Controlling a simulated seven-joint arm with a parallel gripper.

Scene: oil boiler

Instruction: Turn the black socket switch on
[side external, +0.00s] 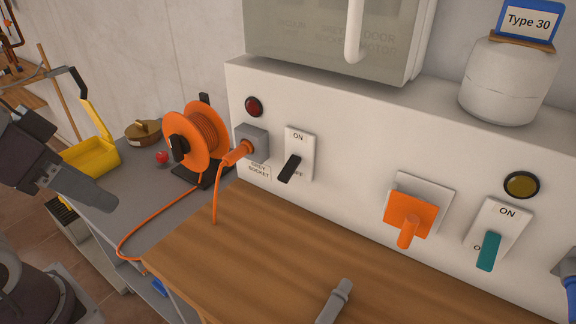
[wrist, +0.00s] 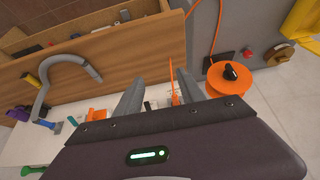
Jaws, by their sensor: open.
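The black switch (side external: 289,169) sits on a white plate (side external: 301,150) on the white panel. Its lever points down toward the OFF mark, which it partly covers; ON is printed above. A grey socket (side external: 252,142) labelled "grey socket" is just left of it, with an orange plug (side external: 236,153) in it. A dark red lamp (side external: 254,106) is above the socket. My gripper (side external: 108,200) is at the far left, well apart from the switch. The wrist view shows my gripper's two fingers (wrist: 158,90) spread with nothing held; the black switch is too small to make out surely there.
An orange cable reel (side external: 196,138) stands on the grey bench between my gripper and the panel, its cable looping forward. A yellow box (side external: 90,157) is behind my gripper. The wooden top (side external: 250,265) is mostly clear.

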